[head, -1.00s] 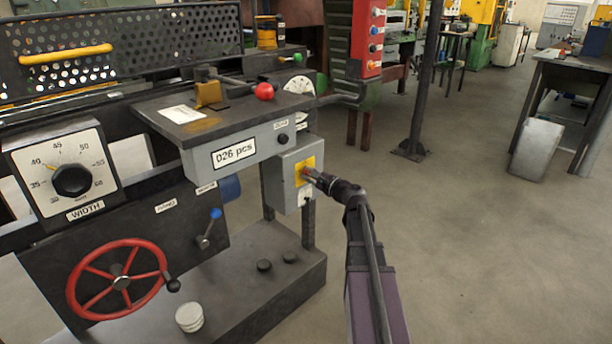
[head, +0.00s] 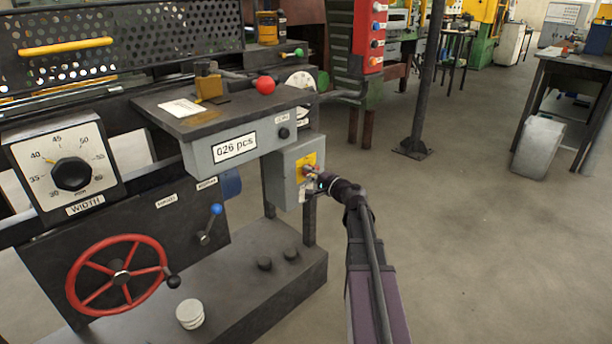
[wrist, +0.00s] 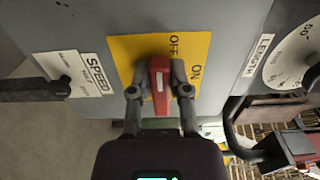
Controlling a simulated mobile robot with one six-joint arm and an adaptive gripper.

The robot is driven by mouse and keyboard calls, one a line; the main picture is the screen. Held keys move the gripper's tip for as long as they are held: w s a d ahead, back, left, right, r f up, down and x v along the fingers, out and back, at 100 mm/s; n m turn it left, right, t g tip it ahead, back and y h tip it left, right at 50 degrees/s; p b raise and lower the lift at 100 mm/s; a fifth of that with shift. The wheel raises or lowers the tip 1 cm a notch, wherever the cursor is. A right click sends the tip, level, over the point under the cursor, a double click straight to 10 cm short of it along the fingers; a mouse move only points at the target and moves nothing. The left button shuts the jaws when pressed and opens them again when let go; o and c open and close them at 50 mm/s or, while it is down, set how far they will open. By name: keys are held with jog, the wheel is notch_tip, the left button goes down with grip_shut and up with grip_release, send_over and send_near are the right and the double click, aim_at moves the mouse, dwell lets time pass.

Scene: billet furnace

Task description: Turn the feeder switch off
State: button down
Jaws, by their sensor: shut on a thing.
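The feeder switch has a red handle (wrist: 160,82) on a yellow plate (wrist: 125,50) marked OFF and ON in the wrist view. My gripper (wrist: 160,92) is shut on the red handle, with one dark finger on each side. In the wrist view the handle stands upright in the picture, beside the OFF lettering; whether it sits fully at a mark I cannot tell. In the head view my gripper (head: 314,174) meets the yellow plate on the grey box (head: 283,178) under the counter panel, and partly hides the switch.
A counter panel (head: 205,157) reading 026 pcs juts out above left of the switch. A lever with a red ball (head: 265,85), a WIDTH dial (head: 30,150) and a red handwheel (head: 120,240) are on the machine.

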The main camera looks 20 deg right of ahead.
jog(key=shift+s+a, duration=0.1)
jog(key=shift+a, duration=0.1)
jog(key=c, duration=0.6)
grip_release()
jog(key=shift+d, duration=0.1)
jog(key=shift+d, duration=0.1)
jog(key=v, duration=1.2)
